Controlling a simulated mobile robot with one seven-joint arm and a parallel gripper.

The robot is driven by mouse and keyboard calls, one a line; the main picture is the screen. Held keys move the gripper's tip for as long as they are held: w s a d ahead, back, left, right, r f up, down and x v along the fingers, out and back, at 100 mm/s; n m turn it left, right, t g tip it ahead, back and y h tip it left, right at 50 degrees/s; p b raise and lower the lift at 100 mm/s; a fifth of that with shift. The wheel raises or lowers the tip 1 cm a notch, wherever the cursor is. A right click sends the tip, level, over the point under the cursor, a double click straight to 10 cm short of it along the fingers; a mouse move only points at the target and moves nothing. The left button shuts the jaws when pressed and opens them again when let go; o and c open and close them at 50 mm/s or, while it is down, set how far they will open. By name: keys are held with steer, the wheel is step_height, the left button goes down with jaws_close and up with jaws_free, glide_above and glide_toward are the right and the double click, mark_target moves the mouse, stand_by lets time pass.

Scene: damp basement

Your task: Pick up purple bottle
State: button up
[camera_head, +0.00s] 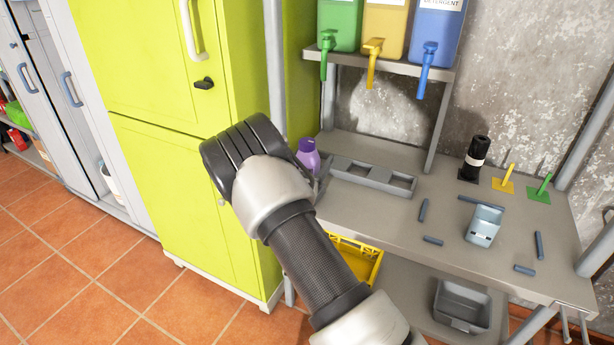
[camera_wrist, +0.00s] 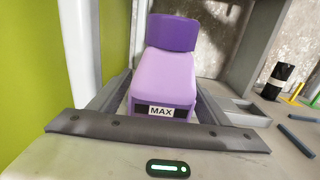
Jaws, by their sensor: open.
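The purple bottle (camera_wrist: 165,80) stands upright in the wrist view, with a light purple body, a darker purple cap and a "MAX" label near the bottom. In the head view the bottle (camera_head: 308,154) shows at the left end of the grey workbench, partly hidden by my arm. My gripper (camera_wrist: 163,90) is open, with one finger on each side of the bottle's body. I cannot tell whether either finger touches it.
A grey divided tray (camera_head: 372,180) lies right of the bottle on the bench. The lime-green cabinet (camera_head: 180,190) and a grey post (camera_head: 275,60) are close on the left. A shelf (camera_head: 395,66) with detergent containers hangs above. A black bottle (camera_head: 475,158) stands farther right.

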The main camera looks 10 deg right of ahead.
steer(key=c, duration=1.3)
steer(key=shift+c, duration=0.5)
steer(key=shift+w+r, duration=0.1)
steer(key=shift+r, duration=0.25)
step_height(320, 180, up, 8)
steer(key=r+p, duration=0.1)
steer(key=p, duration=0.1)
steer(key=s+f+m+g+h, duration=0.3)
steer(key=s+m+g+h, duration=0.15)
steer(key=s, duration=2.05)
step_height(320, 180, up, 8)
steer(key=n+t+y+p, duration=0.5)
steer(key=p, duration=0.9)
steer(key=shift+w+a+r, duration=0.2)
steer(key=shift+w, duration=0.05)
